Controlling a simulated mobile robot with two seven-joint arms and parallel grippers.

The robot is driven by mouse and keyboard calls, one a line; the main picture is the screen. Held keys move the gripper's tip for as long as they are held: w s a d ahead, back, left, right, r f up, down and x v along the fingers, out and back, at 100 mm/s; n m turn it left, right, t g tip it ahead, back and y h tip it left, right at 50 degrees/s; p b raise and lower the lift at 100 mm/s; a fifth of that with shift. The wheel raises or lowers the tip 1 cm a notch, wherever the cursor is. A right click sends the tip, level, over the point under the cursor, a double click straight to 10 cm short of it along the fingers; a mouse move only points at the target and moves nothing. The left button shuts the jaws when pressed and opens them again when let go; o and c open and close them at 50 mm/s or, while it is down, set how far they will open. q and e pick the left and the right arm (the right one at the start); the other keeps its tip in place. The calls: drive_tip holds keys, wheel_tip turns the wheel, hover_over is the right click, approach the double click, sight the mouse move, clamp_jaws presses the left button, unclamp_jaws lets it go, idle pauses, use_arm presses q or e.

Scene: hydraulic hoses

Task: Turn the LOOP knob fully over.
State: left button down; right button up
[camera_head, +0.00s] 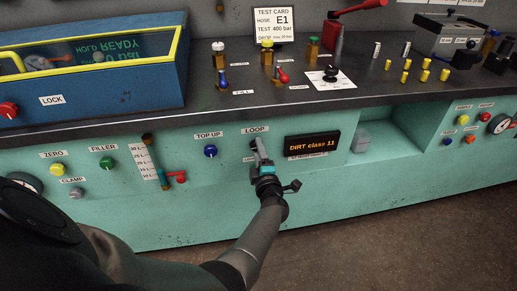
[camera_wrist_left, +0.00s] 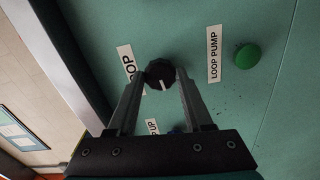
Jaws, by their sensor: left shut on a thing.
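The LOOP knob (camera_wrist_left: 159,73) is a small round black knob with a white pointer line, on the teal front panel beside the LOOP label (camera_wrist_left: 129,68). My left gripper (camera_wrist_left: 161,82) is shut on it, with one fingertip on each side. In the wrist view the white line points down, slightly to the right. In the head view my left gripper (camera_head: 258,148) reaches up to the panel just under the LOOP label (camera_head: 255,129) and mostly hides the knob. My right gripper is not in view.
A green button (camera_wrist_left: 247,56) sits by the LOOP PUMP label (camera_wrist_left: 214,54). In the head view a blue TOP UP knob (camera_head: 210,151) is to the left and a display reading DIRT class 11 (camera_head: 312,145) to the right. The bench top (camera_head: 200,115) overhangs the panel.

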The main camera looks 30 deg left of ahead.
use_arm(q)
drive_tip(key=shift+f+m, duration=0.1)
drive_tip(key=shift+m, duration=0.8)
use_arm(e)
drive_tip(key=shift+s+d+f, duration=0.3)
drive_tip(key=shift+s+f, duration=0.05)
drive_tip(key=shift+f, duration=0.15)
use_arm(q)
drive_tip(key=shift+c, duration=1.5)
unclamp_jaws()
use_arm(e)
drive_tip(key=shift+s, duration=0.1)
